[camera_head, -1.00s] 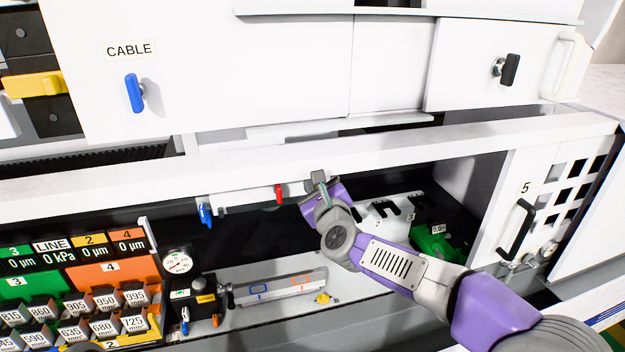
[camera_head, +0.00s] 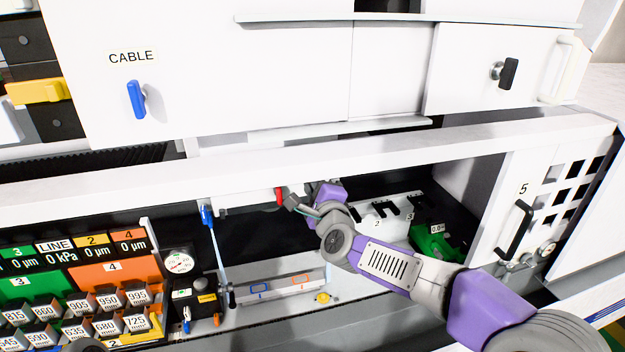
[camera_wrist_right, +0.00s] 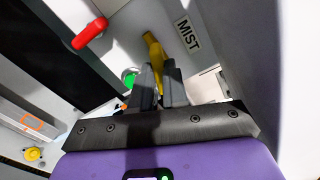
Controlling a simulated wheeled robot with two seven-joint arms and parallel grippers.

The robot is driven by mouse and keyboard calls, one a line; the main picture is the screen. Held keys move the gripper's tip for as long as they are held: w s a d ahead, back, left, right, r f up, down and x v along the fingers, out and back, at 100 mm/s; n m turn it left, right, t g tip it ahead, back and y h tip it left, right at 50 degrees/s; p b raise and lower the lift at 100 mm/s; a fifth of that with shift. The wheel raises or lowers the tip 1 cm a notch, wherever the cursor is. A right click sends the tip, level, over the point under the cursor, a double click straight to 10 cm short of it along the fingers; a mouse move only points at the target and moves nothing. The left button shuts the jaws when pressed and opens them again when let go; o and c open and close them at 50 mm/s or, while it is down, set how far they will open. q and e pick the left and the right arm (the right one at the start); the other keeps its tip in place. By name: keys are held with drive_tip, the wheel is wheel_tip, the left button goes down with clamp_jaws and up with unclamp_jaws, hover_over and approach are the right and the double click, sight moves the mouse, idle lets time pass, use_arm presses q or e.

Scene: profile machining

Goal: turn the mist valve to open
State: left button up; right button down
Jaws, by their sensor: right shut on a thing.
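The yellow mist valve lever (camera_wrist_right: 155,52) shows in the right wrist view beside a white label (camera_wrist_right: 188,35) reading MIST. My right gripper (camera_wrist_right: 160,88) is shut on the lever's lower end, with a dark finger on each side. In the head view my right gripper (camera_head: 287,199) is under the white rail, close to the red handle (camera_head: 279,196); the yellow lever is hidden there. The red handle also shows in the right wrist view (camera_wrist_right: 89,34), apart from my fingers.
A blue lever (camera_head: 207,215) hangs left on the same rail, with a thin pale line below it. A pressure gauge (camera_head: 179,261) and a grey bar (camera_head: 280,287) are below. The white ledge (camera_head: 300,152) runs above my arm. A green block (camera_head: 437,241) sits right.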

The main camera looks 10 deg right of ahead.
drive_tip(key=shift+n, duration=0.3)
drive_tip(key=n+p, duration=0.1)
drive_tip(key=n, duration=0.2)
drive_tip(key=c, duration=1.6)
unclamp_jaws()
drive_tip(key=shift+n, duration=0.4)
drive_tip(key=o, duration=0.6)
drive_tip(key=s+b, duration=0.1)
drive_tip(key=s, duration=0.6)
drive_tip(key=shift+b, duration=0.35)
drive_tip(key=shift+d, duration=0.1)
